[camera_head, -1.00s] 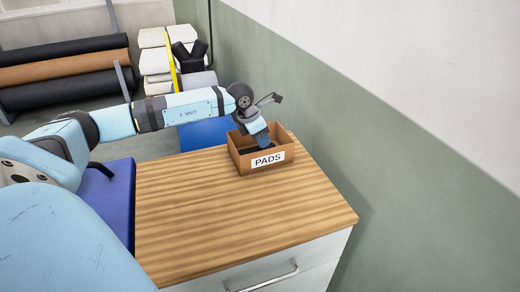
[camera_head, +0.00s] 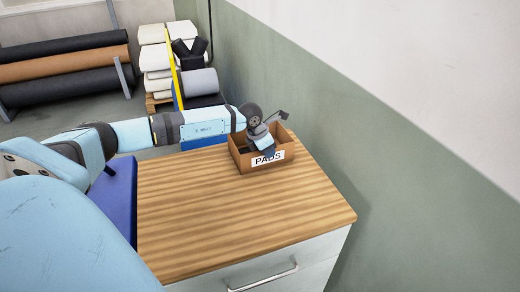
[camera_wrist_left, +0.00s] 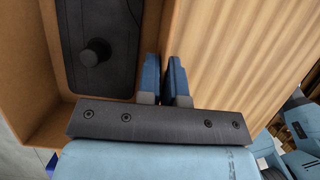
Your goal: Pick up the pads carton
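The pads carton (camera_head: 284,156) is an open brown box with a white PADS label, standing at the far end of the wooden top. My left gripper (camera_head: 266,153) reaches down over its labelled front wall and covers part of the label. In the left wrist view, the two blue fingers (camera_wrist_left: 164,82) are close together on either side of the carton's wall (camera_wrist_left: 166,38), with little or no gap, and look shut on it. A black item with a round knob (camera_wrist_left: 95,52) lies inside the carton. My right gripper is not in view.
The striped wooden top (camera_head: 235,215) is clear in front of the carton. A green and white wall (camera_head: 375,150) rises close on the right. Rolls (camera_head: 65,68) and stacked white blocks (camera_head: 154,58) stand behind at the left.

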